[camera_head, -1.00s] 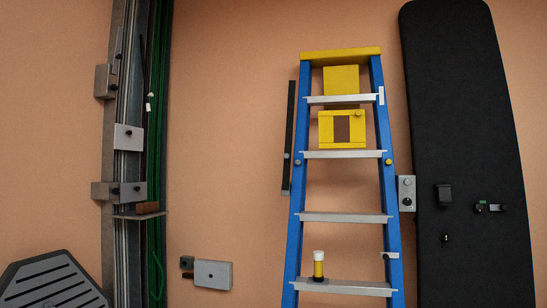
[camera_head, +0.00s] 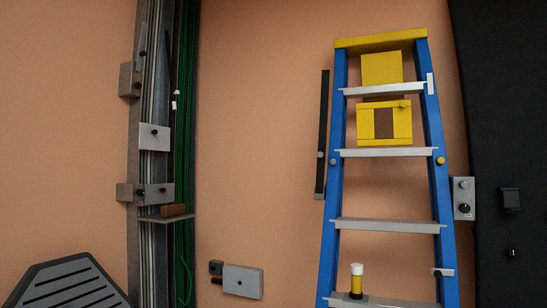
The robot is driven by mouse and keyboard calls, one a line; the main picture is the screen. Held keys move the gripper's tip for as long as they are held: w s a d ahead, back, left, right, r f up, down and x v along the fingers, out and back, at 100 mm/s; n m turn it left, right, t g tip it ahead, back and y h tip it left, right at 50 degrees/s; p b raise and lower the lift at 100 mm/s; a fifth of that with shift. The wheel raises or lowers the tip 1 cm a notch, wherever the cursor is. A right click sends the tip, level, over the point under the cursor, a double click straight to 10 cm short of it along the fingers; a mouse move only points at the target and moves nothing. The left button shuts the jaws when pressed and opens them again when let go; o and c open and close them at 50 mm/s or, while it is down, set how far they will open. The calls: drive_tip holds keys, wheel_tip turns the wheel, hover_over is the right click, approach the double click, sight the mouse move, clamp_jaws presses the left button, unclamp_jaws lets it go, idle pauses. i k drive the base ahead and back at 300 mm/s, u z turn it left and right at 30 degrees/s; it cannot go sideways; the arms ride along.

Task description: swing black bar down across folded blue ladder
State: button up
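The folded blue ladder (camera_head: 331,225) stands upright against the orange wall on the right, with a yellow top cap and pale grey steps. The black bar (camera_head: 323,130) hangs close to vertical along the ladder's left side, beside the left rail and not across it. A round grey knob sits on the left rail near the bar's lower part, and a yellow knob (camera_head: 441,161) is on the right rail at a similar height. My gripper is not in view.
A grey metal post (camera_head: 149,105) with brackets and green cords stands at the left. A black padded board (camera_head: 505,120) is at the right edge. A small grey box (camera_head: 242,281) is on the wall between. A yellow and white cylinder (camera_head: 356,280) stands on a ladder step.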

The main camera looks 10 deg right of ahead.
sight(320, 163)
drive_tip(key=u, duration=0.1)
drive_tip(key=i, duration=0.85)
drive_tip(key=z, duration=0.9)
drive_tip(key=i, duration=0.75)
drive_tip(key=z, duration=0.7)
